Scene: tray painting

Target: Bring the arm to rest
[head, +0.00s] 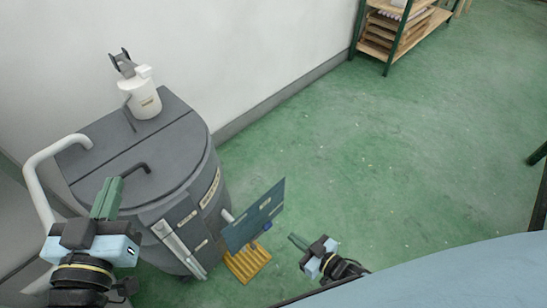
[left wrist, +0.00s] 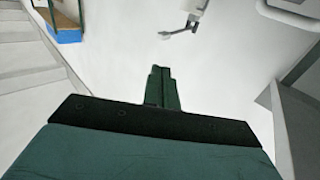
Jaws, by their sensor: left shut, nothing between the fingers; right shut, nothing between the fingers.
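My left gripper (head: 107,198) is at the lower left of the head view, in front of the dark grey round-fronted cabinet (head: 190,160). Its green fingers are together and empty. In the left wrist view the shut fingers (left wrist: 162,88) point at a pale wall, with nothing between them. My right gripper (head: 298,242) is low in the middle of the head view, to the right of a dark blue-green panel (head: 254,215). Its fingers are together and hold nothing.
A white bottle (head: 142,98) stands on the cabinet's top. A white bent pipe (head: 38,180) is at its left. A yellow slatted piece (head: 247,263) lies below the panel. A shelf rack (head: 400,35) stands at the back right. The green floor (head: 400,150) between is clear.

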